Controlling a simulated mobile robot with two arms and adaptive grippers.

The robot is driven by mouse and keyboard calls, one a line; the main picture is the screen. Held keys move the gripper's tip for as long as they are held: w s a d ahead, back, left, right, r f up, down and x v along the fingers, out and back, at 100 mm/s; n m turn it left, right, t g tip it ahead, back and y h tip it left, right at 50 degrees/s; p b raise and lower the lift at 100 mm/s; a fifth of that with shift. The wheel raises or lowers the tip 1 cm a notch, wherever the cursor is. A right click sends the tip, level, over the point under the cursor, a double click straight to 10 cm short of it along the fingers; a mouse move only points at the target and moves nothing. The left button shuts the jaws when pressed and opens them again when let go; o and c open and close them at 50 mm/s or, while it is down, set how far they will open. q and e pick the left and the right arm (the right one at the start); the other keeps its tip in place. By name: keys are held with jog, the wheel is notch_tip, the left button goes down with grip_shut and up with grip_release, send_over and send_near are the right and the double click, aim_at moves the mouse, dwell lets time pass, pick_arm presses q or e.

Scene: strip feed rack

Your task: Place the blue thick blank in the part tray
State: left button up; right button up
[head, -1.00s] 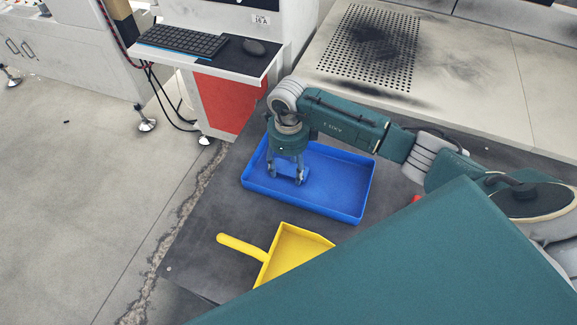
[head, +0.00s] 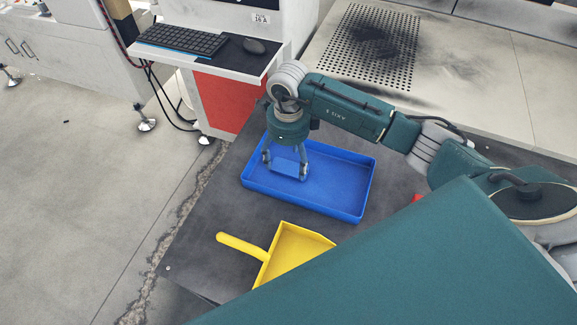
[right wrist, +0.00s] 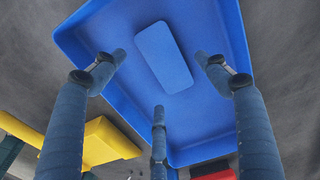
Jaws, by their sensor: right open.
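The blue thick blank (head: 289,168), a rounded flat block, lies on the floor of the blue part tray (head: 350,216), towards the tray's left part. It also shows in the right wrist view (right wrist: 163,57), flat and clear of the tray walls. My right gripper (head: 285,169) is open above the blank. In the right wrist view its fingers are spread apart, with gaps between them and the blank. My left gripper is not in view.
A yellow scoop (head: 290,250) with a handle lies in front of the tray on the dark table (head: 205,225). A small red thing (head: 417,198) shows right of the tray, partly hidden.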

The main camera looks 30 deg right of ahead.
aim_at(289, 171)
notch_tip(289, 171, up, 9)
jog(key=b, duration=0.1)
dwell(0.6)
